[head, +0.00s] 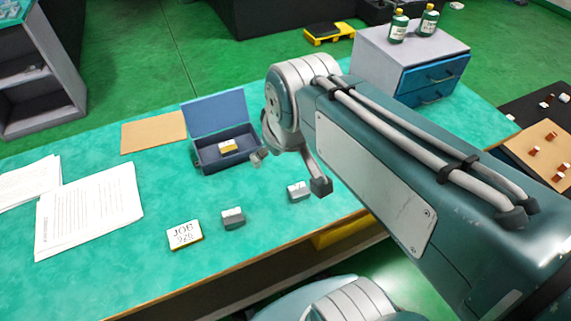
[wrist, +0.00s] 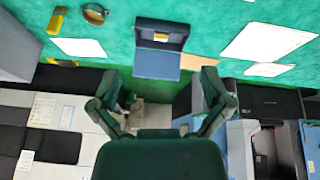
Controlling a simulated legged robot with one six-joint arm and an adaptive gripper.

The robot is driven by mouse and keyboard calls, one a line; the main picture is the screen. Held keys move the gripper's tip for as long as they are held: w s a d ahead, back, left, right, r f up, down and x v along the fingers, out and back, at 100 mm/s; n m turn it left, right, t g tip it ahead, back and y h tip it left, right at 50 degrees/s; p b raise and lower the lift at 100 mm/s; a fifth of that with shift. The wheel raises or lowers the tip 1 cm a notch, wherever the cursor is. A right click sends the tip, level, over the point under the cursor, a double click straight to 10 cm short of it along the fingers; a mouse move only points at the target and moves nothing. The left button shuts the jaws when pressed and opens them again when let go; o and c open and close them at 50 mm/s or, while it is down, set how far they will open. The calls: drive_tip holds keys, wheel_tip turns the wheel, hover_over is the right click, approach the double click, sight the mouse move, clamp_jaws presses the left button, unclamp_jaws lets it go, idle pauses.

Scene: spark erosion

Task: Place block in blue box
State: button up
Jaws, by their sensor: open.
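The blue box (head: 222,165) stands on the green table with its lid up, and a small yellow and white piece (head: 228,146) lies inside. Two small grey blocks with pale tops sit on the table: one near the front edge (head: 298,191), the other further left (head: 233,218). My gripper (head: 290,172) is open and empty, beside the box on its right and above the table by the right block. In the wrist view, the open fingers of my gripper (wrist: 161,85) frame the box (wrist: 145,28) beyond them; I cannot make out the grey blocks there.
A JOB card (head: 184,235) lies left of the blocks. Papers (head: 90,209) and a tan board (head: 153,132) lie further left. A drawer unit (head: 405,60) with green bottles stands at the back right.

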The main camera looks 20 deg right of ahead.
drive_tip(key=s, duration=0.1)
drive_tip(key=s+f+m, duration=0.1)
drive_tip(key=s, duration=0.1)
drive_tip(key=s+m, duration=0.1)
drive_tip(key=shift+s+d+f+t, duration=0.1)
drive_tip(key=shift+s+f+t, duration=0.2)
drive_tip(key=shift+s+f, duration=0.05)
